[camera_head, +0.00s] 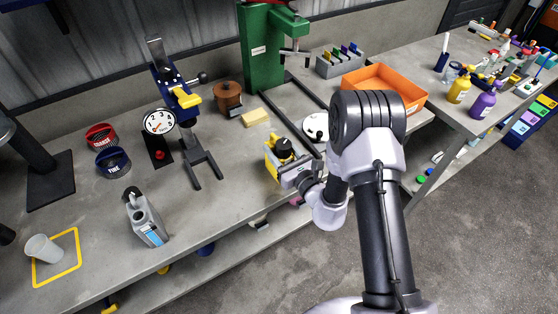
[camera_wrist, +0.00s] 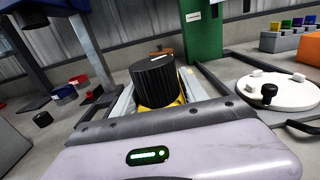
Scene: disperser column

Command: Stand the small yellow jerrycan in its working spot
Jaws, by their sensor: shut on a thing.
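The gripper body hides most of the jerrycan. I cannot tell whether its base touches the bench. A yellow outlined square (camera_head: 37,276) is on the bench at the front left, with a translucent cup (camera_head: 42,249) standing in it.
A grey jerrycan (camera_head: 146,220) stands near the front edge. A blue stand (camera_head: 177,95) with a dial and forked foot, a green press (camera_head: 262,50), a yellow block (camera_head: 256,117) and an orange crate (camera_head: 411,97) stand farther back. Bare bench lies between the grey jerrycan and mine.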

